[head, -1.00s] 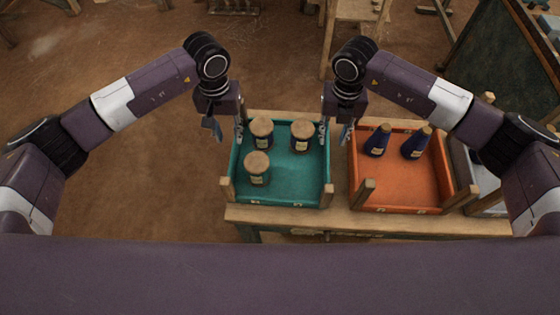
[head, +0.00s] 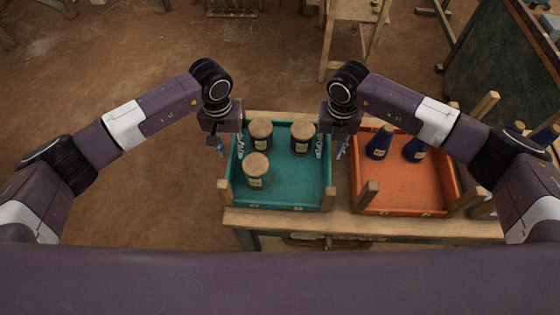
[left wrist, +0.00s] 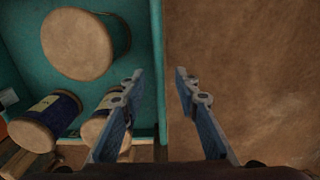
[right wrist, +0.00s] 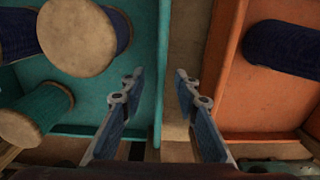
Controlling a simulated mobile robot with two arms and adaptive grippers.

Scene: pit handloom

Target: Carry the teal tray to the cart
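The teal tray (head: 300,182) sits on a wooden bench with three tan-topped spools in it: one front left (head: 257,170), one back left (head: 261,134), one back right (head: 303,138). My left gripper (head: 230,147) is open at the tray's left wall. In the left wrist view that wall's edge (left wrist: 159,70) runs between the fingers, which are apart from it. My right gripper (head: 330,148) is open at the right wall. In the right wrist view the wall's edge (right wrist: 160,60) lies between its spread fingers. I cannot identify a cart in view.
An orange tray (head: 405,190) with dark blue cones (head: 380,143) stands close to the right on the same bench (head: 360,222). Wooden posts (head: 367,194) rise beside the trays. Bare floor (head: 130,190) is open to the left. A wooden stool (head: 352,40) stands behind.

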